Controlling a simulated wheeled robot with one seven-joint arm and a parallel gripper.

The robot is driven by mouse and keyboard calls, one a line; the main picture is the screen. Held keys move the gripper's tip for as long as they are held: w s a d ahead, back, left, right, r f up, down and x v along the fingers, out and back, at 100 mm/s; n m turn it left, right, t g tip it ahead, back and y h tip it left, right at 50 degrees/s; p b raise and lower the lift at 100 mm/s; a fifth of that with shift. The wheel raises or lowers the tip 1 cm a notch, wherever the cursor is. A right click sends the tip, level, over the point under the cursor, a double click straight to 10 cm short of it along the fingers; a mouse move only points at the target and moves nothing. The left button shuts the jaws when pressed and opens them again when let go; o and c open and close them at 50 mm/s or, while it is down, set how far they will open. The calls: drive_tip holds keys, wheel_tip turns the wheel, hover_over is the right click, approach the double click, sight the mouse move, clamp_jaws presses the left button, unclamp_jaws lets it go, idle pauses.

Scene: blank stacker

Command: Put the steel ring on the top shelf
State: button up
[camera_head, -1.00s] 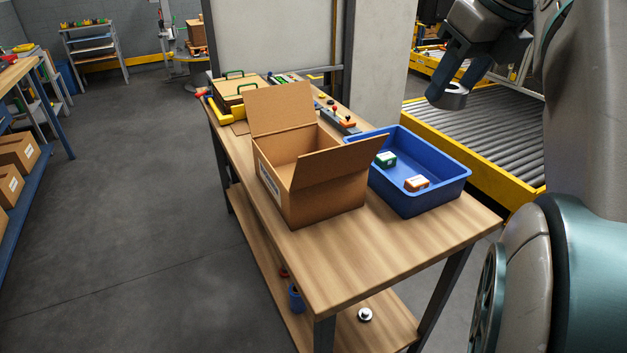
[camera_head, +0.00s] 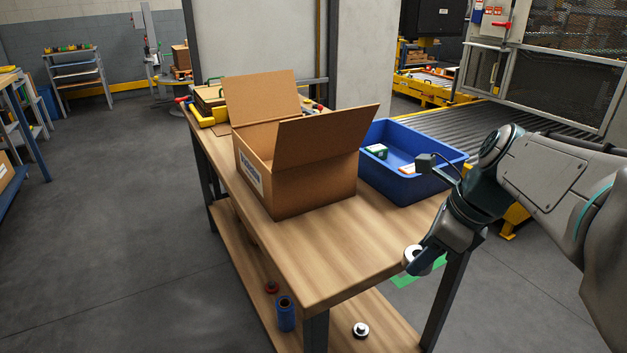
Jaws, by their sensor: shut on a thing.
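The steel ring (camera_head: 411,253) is a short, bright ring held at the tip of my gripper (camera_head: 418,263). My gripper points down and left, shut on the ring, its fingers partly hiding it. Both appear beside the front right edge of the wooden top shelf (camera_head: 345,255), the upper of two levels of a dark-legged bench. I cannot tell whether the ring is over the edge or just outside it, and I see no clear contact. The front part of the top shelf is bare.
An open cardboard box (camera_head: 315,175) and a blue bin (camera_head: 415,185) with small boxes stand on the top shelf. The lower shelf (camera_head: 385,337) holds a blue cylinder (camera_head: 286,313), a red part (camera_head: 271,287) and a metal part (camera_head: 360,330). A green patch (camera_head: 420,272) shows behind my gripper.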

drive_tip(key=w+a, duration=0.2)
drive_tip(key=a, duration=0.2)
drive_tip(key=w+a+b, duration=0.1)
drive_tip(key=w+a, duration=0.1)
drive_tip(key=a, duration=0.2)
drive_tip(key=w+a+b, duration=0.1)
drive_tip(key=w+a, duration=0.1)
drive_tip(key=a, duration=0.2)
drive_tip(key=shift+w+a+f, duration=0.1)
drive_tip(key=shift+w+a, duration=0.1)
drive_tip(key=a, duration=0.1)
drive_tip(key=w+a+f+b, duration=0.1)
drive_tip(key=a, duration=0.1)
drive_tip(key=shift+w+a+f, duration=0.2)
drive_tip(key=shift+w+a, duration=0.05)
drive_tip(key=shift+w, duration=0.15)
drive_tip(key=shift+f, duration=0.15)
drive_tip(key=o, duration=1.1)
drive_tip(key=shift+o, duration=0.2)
drive_tip(key=shift+d, duration=0.1)
